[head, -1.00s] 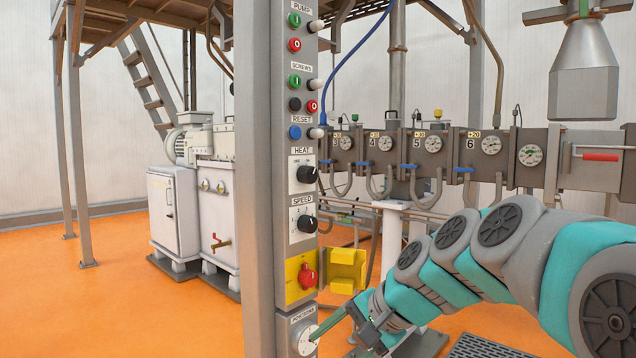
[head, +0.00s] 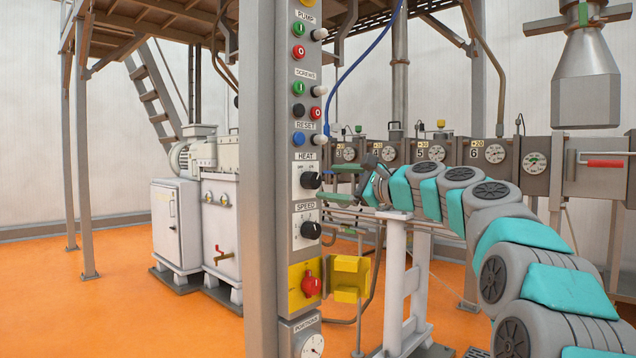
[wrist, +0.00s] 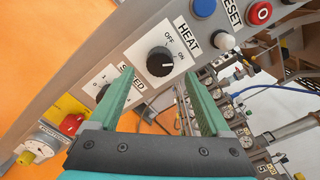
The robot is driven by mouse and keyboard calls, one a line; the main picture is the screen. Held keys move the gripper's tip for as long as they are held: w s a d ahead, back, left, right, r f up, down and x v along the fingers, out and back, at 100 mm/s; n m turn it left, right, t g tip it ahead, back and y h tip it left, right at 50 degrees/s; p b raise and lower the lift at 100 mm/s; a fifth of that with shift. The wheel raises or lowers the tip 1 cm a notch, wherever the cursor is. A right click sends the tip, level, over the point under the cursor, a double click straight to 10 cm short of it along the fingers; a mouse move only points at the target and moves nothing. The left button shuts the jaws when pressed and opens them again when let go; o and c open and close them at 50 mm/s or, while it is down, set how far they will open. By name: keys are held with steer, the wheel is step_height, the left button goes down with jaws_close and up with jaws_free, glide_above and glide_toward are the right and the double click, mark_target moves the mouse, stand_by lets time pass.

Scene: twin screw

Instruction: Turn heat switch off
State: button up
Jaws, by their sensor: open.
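The heat switch is a round black knob (head: 311,180) on a white plate labelled HEAT, on the grey control column. In the wrist view the knob (wrist: 160,61) shows with OFF and ON printed beside it; a small white mark on it seems to face the ON side, but it is too small to be sure. My gripper (head: 325,184) is open, its green fingers pointing left at the knob from just right of it. In the wrist view my gripper (wrist: 158,73) has its fingertips apart, one towards each side of the knob, with nothing held between them.
The speed knob (head: 311,230) is just below the heat switch, with a red rotary switch (head: 312,285) on yellow further down. The reset button (head: 298,138) is above. A blue hose (head: 345,75) hangs nearby, and gauges line the machine behind.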

mark_target(316, 181)
steer(key=shift+x, duration=2.5)
steer(key=shift+s, duration=0.1)
jaws_close()
